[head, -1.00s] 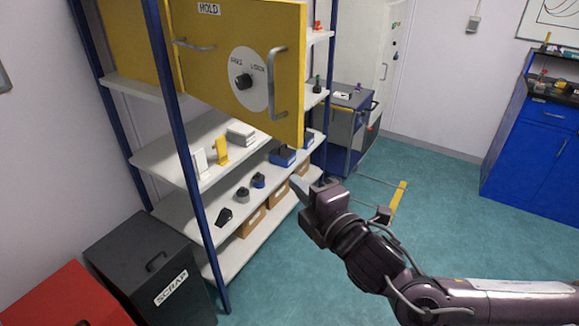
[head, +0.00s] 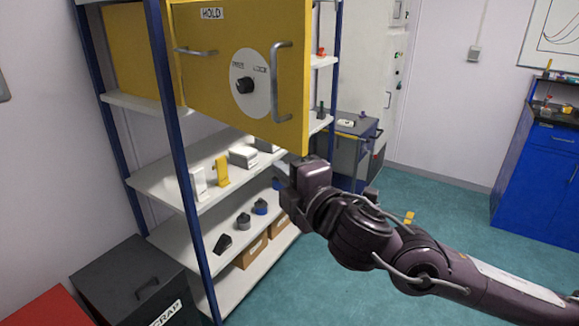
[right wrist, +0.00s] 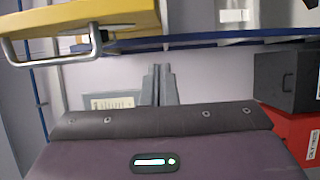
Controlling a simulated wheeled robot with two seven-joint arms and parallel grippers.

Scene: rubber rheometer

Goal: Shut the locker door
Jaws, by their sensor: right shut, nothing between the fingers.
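The yellow locker door (head: 212,70) stands swung out from the yellow locker (head: 130,55) on the shelf rack. It has a HOLD label, a grey bar handle (head: 282,82) near its free edge and a black knob (head: 245,86) on a white dial. My right gripper (head: 284,170) is shut and empty, just below the door's lower free corner; contact cannot be told. In the right wrist view its fingers (right wrist: 158,85) point ahead, with the door (right wrist: 85,16) and its handle (right wrist: 45,50) at upper left, apart from the fingers. My left gripper is not in view.
The shelf rack (head: 172,130) with blue posts holds several small items below the door. A dark SCRAP bin (head: 125,280) and a red bin (head: 48,310) stand at lower left. A cart (head: 355,150) is behind my right arm.

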